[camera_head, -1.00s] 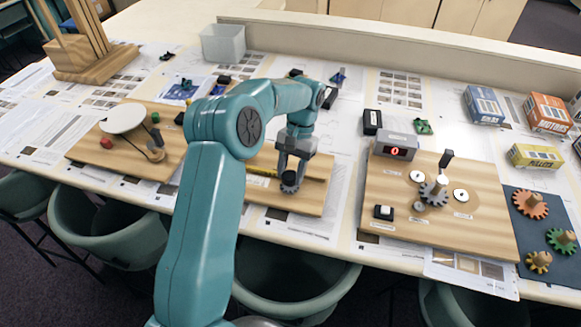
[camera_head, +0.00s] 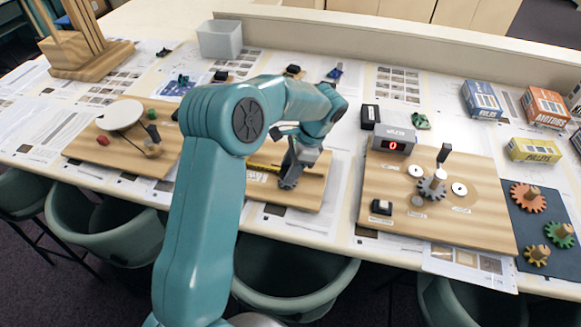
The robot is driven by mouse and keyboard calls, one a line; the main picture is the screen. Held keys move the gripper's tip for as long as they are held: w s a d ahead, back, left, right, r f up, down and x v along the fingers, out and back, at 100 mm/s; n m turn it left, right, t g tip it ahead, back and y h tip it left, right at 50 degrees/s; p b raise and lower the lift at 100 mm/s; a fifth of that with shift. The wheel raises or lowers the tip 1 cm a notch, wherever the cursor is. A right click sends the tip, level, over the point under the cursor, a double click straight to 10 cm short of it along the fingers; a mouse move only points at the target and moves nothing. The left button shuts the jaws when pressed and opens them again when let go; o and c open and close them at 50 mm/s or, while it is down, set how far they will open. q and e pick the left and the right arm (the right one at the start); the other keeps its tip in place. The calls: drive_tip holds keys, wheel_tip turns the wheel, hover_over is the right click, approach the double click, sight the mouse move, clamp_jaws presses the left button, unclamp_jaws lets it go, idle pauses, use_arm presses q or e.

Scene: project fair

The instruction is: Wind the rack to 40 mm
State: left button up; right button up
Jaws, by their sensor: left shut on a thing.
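My left arm covers the board's left part, so the rack's position against the scale cannot be read. My right gripper is not in view.
To the right is a gear board (camera_head: 385,225) with a display (camera_head: 394,138) reading 0. A dark mat (camera_head: 560,245) holds coloured gears. To the left is a board with a white disc (camera_head: 120,115). Boxes and a grey bin (camera_head: 220,40) stand behind.

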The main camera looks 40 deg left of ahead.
use_arm(q)
drive_tip(key=m+t, duration=0.1)
drive_tip(key=m, duration=0.2)
drive_tip(key=m+t+y+b, duration=0.1)
drive_tip(key=m, duration=0.2)
drive_tip(key=shift+s+r+m+y, duration=0.15)
drive_tip(key=shift+s+m+y, duration=0.05)
drive_tip(key=shift+m+y, duration=0.1)
drive_tip(key=m+t, duration=0.2)
drive_tip(key=m, duration=0.3)
drive_tip(key=shift+r+m, duration=0.1)
drive_tip(key=shift+m, duration=0.3)
drive_tip(key=o, duration=0.9)
drive_tip(key=shift+c, duration=0.2)
drive_tip(key=shift+o, duration=0.9)
drive_tip(key=shift+s, duration=0.15)
drive_tip(key=v, duration=1.6)
drive_tip(key=shift+s, duration=0.3)
drive_tip(key=shift+s+d, duration=0.1)
drive_tip(key=shift+s, duration=0.05)
